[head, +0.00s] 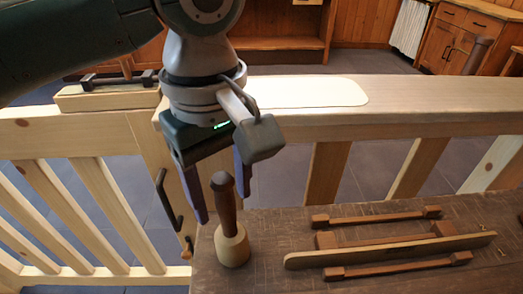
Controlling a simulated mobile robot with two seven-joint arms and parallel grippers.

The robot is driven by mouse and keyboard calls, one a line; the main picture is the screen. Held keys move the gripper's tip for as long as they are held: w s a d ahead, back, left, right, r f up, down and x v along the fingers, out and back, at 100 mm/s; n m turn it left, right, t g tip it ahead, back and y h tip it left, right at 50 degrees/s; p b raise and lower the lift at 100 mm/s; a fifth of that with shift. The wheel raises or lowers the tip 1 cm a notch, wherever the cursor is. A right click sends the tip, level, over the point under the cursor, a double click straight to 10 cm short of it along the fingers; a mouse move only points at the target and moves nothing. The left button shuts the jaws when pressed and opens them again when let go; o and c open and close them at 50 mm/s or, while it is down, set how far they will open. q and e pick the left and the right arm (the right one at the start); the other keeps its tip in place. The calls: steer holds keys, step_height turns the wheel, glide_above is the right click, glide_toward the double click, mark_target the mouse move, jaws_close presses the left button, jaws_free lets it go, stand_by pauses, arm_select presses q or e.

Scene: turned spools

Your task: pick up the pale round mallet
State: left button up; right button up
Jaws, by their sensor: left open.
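The pale round mallet (232,246) stands upright at the left end of the dark wooden bench top, its pale rounded head down and its dark brown handle pointing up. My left gripper (221,208) points down from above with its two fingers spread. The upper part of the handle shows between the fingers, one on each side. I see no clear contact with the handle. The top of the handle is just below the gripper's palm. My right gripper is not in view.
A wooden rail (430,105) with a white board (310,91) runs behind. Slatted railing (60,200) stands at left.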

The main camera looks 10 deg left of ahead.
mark_target(227, 214)
arm_select(q)
step_height(227, 214, down, 4)
steer(key=shift+s+d+f+b, duration=0.1)
steer(key=shift+s+b, duration=0.05)
steer(key=shift+b, duration=0.35)
jaws_close()
stand_by(1.1)
